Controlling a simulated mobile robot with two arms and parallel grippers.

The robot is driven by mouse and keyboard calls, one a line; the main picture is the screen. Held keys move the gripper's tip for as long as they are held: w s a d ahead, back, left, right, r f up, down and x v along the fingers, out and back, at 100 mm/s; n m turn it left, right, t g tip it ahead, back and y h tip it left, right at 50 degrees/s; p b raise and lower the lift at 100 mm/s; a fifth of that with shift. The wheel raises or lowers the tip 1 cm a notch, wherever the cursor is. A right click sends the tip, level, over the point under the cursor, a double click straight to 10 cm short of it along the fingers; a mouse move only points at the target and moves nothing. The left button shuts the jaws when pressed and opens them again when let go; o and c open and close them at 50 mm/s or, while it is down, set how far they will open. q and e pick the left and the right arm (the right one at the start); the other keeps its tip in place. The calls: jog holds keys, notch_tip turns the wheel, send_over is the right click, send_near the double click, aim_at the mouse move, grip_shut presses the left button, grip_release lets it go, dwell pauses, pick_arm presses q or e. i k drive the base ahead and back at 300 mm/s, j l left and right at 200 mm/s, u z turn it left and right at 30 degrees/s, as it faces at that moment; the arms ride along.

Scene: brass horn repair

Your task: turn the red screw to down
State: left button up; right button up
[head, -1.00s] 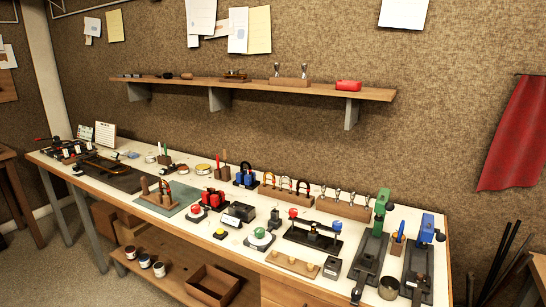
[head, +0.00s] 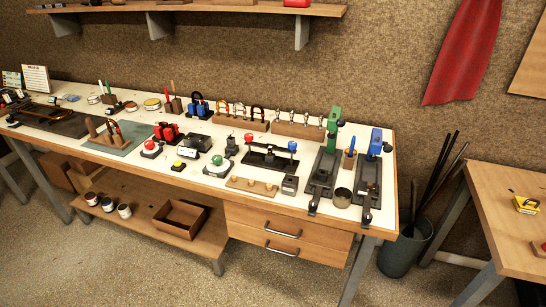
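I cannot tell for certain which part is the red screw. A black fixture (head: 270,157) on the workbench carries a small red knob (head: 248,138) at its left end and a blue knob (head: 292,146) at its right end. The turn position of these parts is too small to read. Neither of my grippers is in view.
The white-topped workbench (head: 213,181) is crowded with tools, including a green-headed clamp (head: 334,121) and a blue-headed clamp (head: 376,143). Open floor (head: 160,275) lies in front. A bin with rods (head: 405,255) and a wooden table (head: 505,220) stand at right.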

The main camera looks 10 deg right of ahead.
aim_at(248, 138)
jog(key=z, duration=0.4)
jog(key=i+j+z, duration=0.15)
jog(key=z, duration=0.3)
jog(key=i+j+z, duration=0.1)
jog(key=j+z, duration=0.6)
jog(key=z, duration=0.25)
